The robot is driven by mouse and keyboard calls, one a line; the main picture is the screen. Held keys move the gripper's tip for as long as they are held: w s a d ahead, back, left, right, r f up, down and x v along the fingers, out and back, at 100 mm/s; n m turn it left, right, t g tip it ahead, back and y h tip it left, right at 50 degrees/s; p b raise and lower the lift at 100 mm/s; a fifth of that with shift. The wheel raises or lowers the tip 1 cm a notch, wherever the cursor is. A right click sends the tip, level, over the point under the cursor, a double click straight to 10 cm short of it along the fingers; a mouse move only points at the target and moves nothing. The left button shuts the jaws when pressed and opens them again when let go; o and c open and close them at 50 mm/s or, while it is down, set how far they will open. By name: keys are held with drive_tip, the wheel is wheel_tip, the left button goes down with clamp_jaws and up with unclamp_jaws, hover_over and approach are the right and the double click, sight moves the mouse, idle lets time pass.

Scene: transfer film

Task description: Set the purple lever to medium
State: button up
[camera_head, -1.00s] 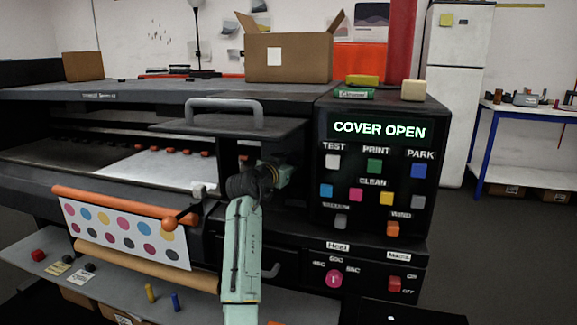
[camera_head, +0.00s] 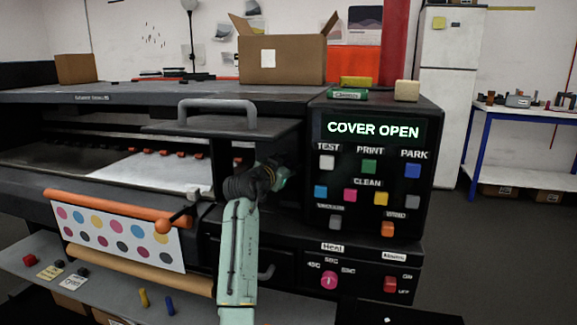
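No purple lever can be made out in this view. The nearest in colour is a round pink knob (camera_head: 329,281) under the "Heat" label, with small temperature marks around it, on the printer's lower right front. A short dark lever with an orange ball (camera_head: 162,226) sticks out at the printer's front, left of my arm. My arm rises from the bottom centre, and its dark wrist is in front of the opening under the grey-handled cover (camera_head: 218,124). My gripper is hidden, so its fingers and anything in them cannot be seen.
The control panel's screen (camera_head: 373,129) reads "COVER OPEN" above several coloured buttons. A red switch (camera_head: 390,285) is at the lower right. A printed dotted sheet (camera_head: 118,236) hangs at the left front. A cardboard box (camera_head: 284,58) stands on the printer. Floor is free at the right.

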drive_tip(key=shift+o, duration=0.3)
drive_tip(key=v, duration=1.2)
